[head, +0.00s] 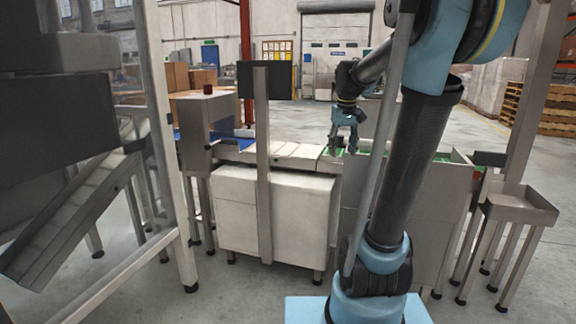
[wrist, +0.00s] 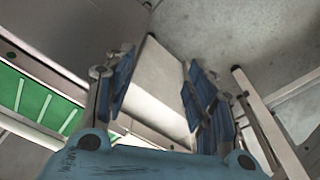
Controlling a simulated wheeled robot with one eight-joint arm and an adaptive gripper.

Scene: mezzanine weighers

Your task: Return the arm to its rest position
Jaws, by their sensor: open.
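My gripper (head: 343,150) hangs pointing down from my arm, just above the right part of the pale conveyor line in the head view. In the wrist view my gripper (wrist: 155,95) shows its two blue-padded fingers spread apart. Nothing is between them. Below and beyond the fingers is a pale flat surface. My arm rises from its blue base at the right of the head view, with its upper joint at the top right edge.
A white cabinet (head: 270,215) stands under the conveyor (head: 275,153). A dark-topped post (head: 263,150) rises in front of it. A green belt (wrist: 35,100) lies left in the wrist view. A metal tray stand (head: 520,208) is at the right, a sloped chute (head: 70,215) at the left.

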